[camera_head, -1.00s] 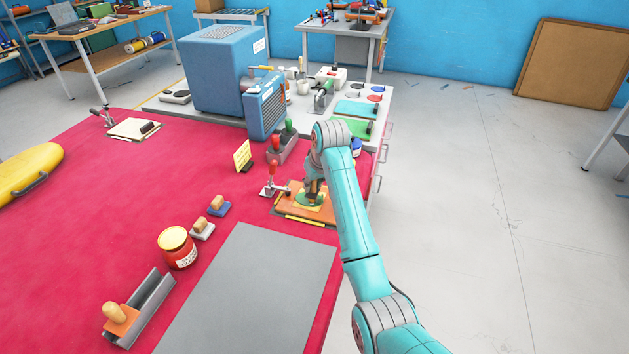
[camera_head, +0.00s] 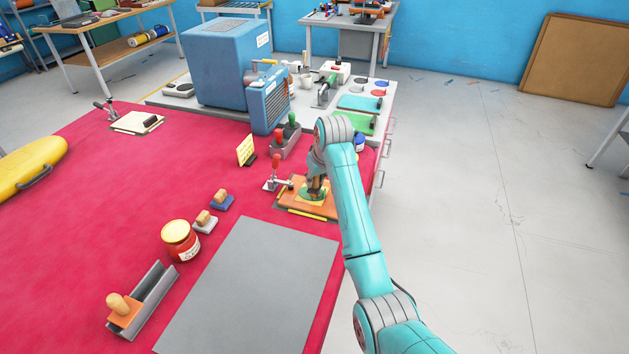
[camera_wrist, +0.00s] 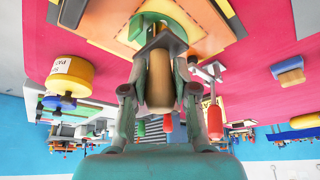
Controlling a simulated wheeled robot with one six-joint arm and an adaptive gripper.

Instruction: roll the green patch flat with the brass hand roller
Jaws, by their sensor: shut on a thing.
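My gripper (camera_head: 317,186) is shut on the hand roller's tan handle (camera_wrist: 160,85), between its two fingers. The roller's dark frame (camera_wrist: 160,40) lies beyond the handle, over the board. The green patch (camera_head: 305,199) lies on the orange board (camera_head: 328,208) at the table's right edge; part of it shows in the wrist view (camera_wrist: 136,26). My gripper and the roller hide much of the patch. I cannot tell whether the roller touches it.
A red-handled clamp (camera_head: 275,172) stands at the board's left edge, near a yellow card (camera_head: 246,150). A grey mat (camera_head: 250,285) lies in front. A red jar (camera_head: 181,242) and two stamp-like blocks stand left of it. The red tabletop (camera_head: 110,200) is largely clear.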

